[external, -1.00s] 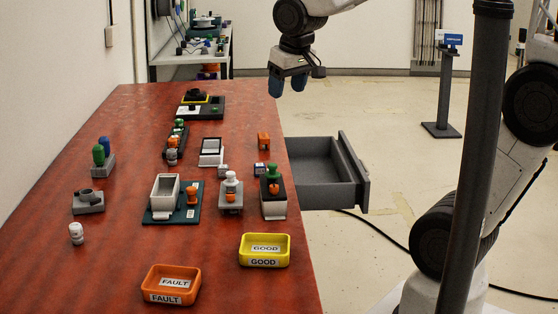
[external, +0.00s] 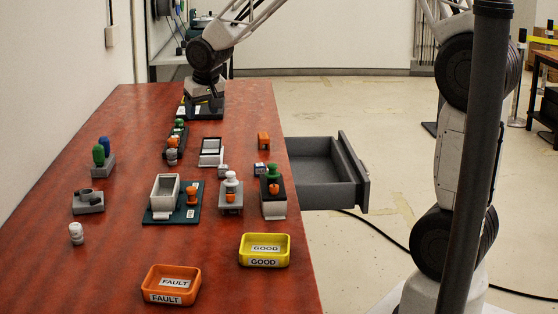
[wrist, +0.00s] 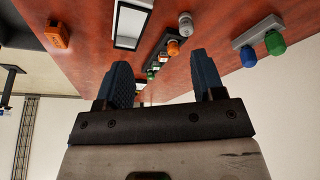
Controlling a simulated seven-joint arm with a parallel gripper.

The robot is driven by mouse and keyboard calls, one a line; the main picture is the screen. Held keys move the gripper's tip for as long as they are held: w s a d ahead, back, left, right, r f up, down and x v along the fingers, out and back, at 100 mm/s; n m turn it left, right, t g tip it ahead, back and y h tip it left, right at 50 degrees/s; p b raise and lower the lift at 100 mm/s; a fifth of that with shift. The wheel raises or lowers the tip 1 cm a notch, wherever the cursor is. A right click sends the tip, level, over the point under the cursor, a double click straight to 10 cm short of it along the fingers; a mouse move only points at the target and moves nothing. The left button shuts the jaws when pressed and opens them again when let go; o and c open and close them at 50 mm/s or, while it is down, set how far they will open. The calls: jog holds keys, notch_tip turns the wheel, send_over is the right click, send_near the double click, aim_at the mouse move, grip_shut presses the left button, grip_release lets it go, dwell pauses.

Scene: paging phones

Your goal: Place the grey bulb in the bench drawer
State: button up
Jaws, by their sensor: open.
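A small grey bulb (external: 172,155) stands near the front end of a dark rack on the red bench. A grey bulb also shows at the top of the wrist view (wrist: 185,22), beside an orange one. The bench drawer (external: 352,172) is pulled out from the bench's right side, and the visible part of its inside is empty. My gripper (external: 205,108) is over the far end of the bench, beyond the grey bulb. In the wrist view its two blue fingers (wrist: 162,80) are apart with nothing between them.
A dark device with a yellow edge (external: 215,112) is partly hidden behind my gripper. Green and blue bulbs (external: 99,152) stand in a grey holder at left. Orange FAULT (external: 171,298) and yellow GOOD (external: 265,262) trays are at the front. An orange block (external: 263,140) stands near the drawer.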

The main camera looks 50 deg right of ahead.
send_over(172, 151)
jog(key=s, duration=0.2)
notch_tip(172, 151, down, 9)
jog(key=shift+a, duration=0.15)
jog(key=shift+x, duration=1.25)
jog(key=shift+f, duration=0.15)
jog(key=shift+x, duration=2.5)
jog(key=c, duration=1)
jog(key=shift+c, duration=0.2)
